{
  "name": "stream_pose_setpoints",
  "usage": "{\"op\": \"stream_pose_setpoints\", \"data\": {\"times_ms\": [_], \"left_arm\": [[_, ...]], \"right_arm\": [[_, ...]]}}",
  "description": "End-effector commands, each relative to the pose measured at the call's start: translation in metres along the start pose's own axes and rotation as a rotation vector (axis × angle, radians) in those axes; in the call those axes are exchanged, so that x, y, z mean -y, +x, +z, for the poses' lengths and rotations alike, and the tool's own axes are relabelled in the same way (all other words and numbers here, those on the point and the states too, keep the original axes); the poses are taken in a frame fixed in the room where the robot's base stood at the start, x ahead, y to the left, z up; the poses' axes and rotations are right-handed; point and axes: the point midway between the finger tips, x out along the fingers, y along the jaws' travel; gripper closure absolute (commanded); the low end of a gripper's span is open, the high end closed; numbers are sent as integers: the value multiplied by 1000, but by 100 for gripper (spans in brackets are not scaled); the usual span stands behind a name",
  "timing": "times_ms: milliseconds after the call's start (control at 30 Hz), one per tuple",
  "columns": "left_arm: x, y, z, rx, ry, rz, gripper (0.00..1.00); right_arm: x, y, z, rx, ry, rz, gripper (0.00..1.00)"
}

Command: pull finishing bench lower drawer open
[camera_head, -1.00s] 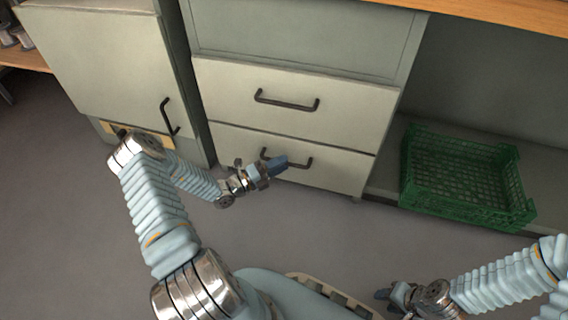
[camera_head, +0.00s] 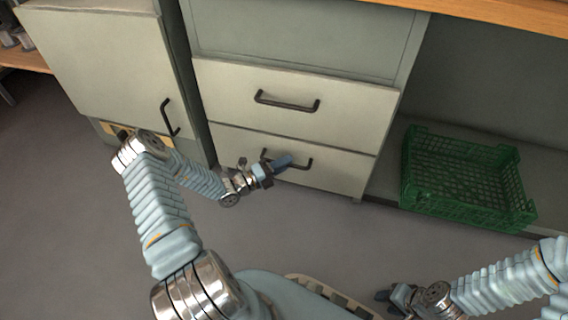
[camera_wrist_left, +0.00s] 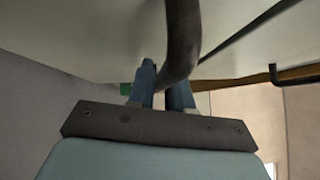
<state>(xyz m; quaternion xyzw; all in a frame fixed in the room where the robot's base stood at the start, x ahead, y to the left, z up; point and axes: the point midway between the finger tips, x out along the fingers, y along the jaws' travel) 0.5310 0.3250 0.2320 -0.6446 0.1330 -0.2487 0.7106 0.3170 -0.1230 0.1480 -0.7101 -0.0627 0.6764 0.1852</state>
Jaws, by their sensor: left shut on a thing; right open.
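The finishing bench lower drawer (camera_head: 340,175) has a pale front with a dark bar handle (camera_head: 304,164); it looks closed, flush with the upper drawer above it. My left gripper (camera_head: 284,161) is at the middle of that handle and covers part of it. In the left wrist view, the dark handle (camera_wrist_left: 181,45) passes between the two blue fingers of my left gripper (camera_wrist_left: 161,88), which is shut on it. My right gripper (camera_head: 384,296) is low in the head view, away from the bench, open; its fingers show only small.
The upper drawer (camera_head: 230,92) with its own dark handle (camera_head: 287,101) is closed above. A cabinet door (camera_head: 95,65) stands to the left. A green crate (camera_head: 465,205) sits on a low shelf to the right. The grey floor in front of the drawers is clear.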

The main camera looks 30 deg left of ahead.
Motion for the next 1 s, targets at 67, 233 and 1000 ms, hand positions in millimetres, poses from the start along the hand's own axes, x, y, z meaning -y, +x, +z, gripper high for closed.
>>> {"op": "stream_pose_setpoints", "data": {"times_ms": [67, 233, 1000], "left_arm": [[0, -1, -1, 0, -1, 1, 100], [4, -9, -8, 1, -3, 1, 100], [39, -140, -140, 3, -5, 2, 100]], "right_arm": [[0, -1, 0, 0, 0, 0, 57], [3, -7, 0, 1, 0, 0, 57], [18, -57, -1, -1, 1, 6, 57]]}}
